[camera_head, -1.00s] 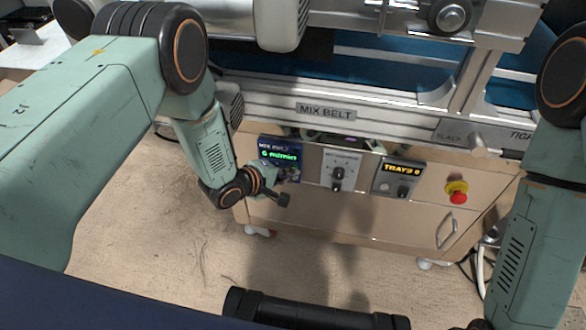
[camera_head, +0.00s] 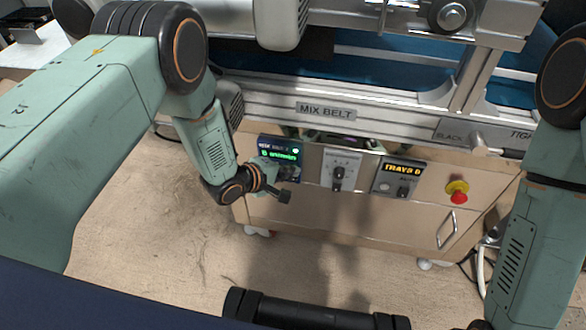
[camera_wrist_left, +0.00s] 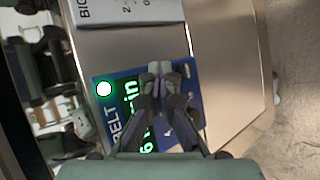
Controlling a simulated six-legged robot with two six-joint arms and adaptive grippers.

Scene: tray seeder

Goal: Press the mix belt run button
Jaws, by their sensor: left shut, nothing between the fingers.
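The mix belt panel (camera_head: 279,146) is a dark blue plate with a green-lit display on the front of the cabinet. It also shows in the left wrist view (camera_wrist_left: 113,122), with "BELT" and green digits. My left gripper (camera_head: 285,173) is shut and empty in front of the panel's lower part. In the left wrist view its fingertips (camera_wrist_left: 168,69) overlap the panel and cover part of it. I cannot make out a separate run button or tell whether the tips touch the panel. My right gripper is out of view.
To the right stand a grey knob panel (camera_head: 341,169), a "TRAYS" panel (camera_head: 399,179) and a red stop button (camera_head: 458,197) on a yellow base. The conveyor's metal rail (camera_head: 380,127) runs above. The floor before the cabinet is clear.

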